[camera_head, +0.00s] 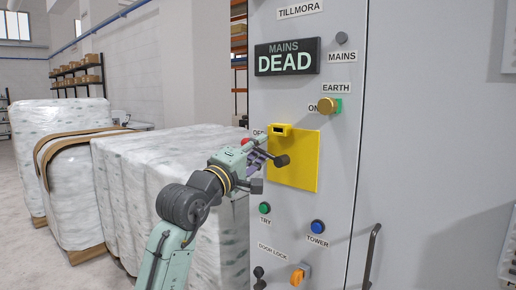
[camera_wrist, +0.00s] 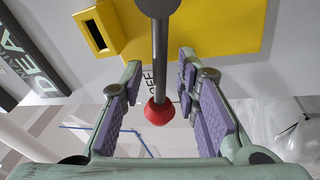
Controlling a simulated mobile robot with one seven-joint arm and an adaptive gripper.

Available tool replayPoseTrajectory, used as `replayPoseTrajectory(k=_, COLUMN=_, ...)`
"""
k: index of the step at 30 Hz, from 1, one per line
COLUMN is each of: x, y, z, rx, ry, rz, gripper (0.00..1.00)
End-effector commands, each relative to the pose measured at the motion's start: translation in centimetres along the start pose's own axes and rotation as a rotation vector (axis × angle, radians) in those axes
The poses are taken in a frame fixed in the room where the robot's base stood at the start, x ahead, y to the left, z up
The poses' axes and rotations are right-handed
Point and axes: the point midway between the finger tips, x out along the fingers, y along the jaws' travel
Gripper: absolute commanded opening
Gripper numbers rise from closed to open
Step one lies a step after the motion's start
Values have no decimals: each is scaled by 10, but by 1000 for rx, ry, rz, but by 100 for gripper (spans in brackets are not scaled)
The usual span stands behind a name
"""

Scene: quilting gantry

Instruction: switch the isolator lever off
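The isolator lever is a grey rod (camera_wrist: 160,50) with a red ball (camera_wrist: 158,112) at its end and a dark round hub (camera_head: 282,160) on a yellow plate (camera_head: 306,165). In the head view the red ball (camera_head: 245,141) is to the left of the hub, on the side of the partly hidden OFF label (camera_head: 257,133); the ON label (camera_head: 313,108) is at upper right. My gripper (camera_head: 262,168) is at the plate's left edge. In the wrist view its fingers (camera_wrist: 160,68) are open on either side of the rod, with gaps showing. The display (camera_head: 287,57) reads MAINS DEAD.
A yellow slotted block (camera_head: 280,130) sits at the plate's top left. A brass EARTH knob (camera_head: 327,105), a green TRY button (camera_head: 265,208), a blue TOWER button (camera_head: 317,227) and an orange switch (camera_head: 299,275) are nearby. A door handle (camera_head: 371,255) is at right. Wrapped bales (camera_head: 170,190) stand left.

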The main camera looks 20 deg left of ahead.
Motion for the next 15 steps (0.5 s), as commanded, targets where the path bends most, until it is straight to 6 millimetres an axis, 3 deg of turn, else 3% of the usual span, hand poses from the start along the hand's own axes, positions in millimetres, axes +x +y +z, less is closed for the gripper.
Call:
replayPoseTrajectory(k=4, x=0, y=0, z=0, rx=0, ry=0, rz=0, gripper=29)
replayPoseTrajectory(k=15, x=0, y=0, z=0, rx=1, ry=0, rz=1, gripper=4)
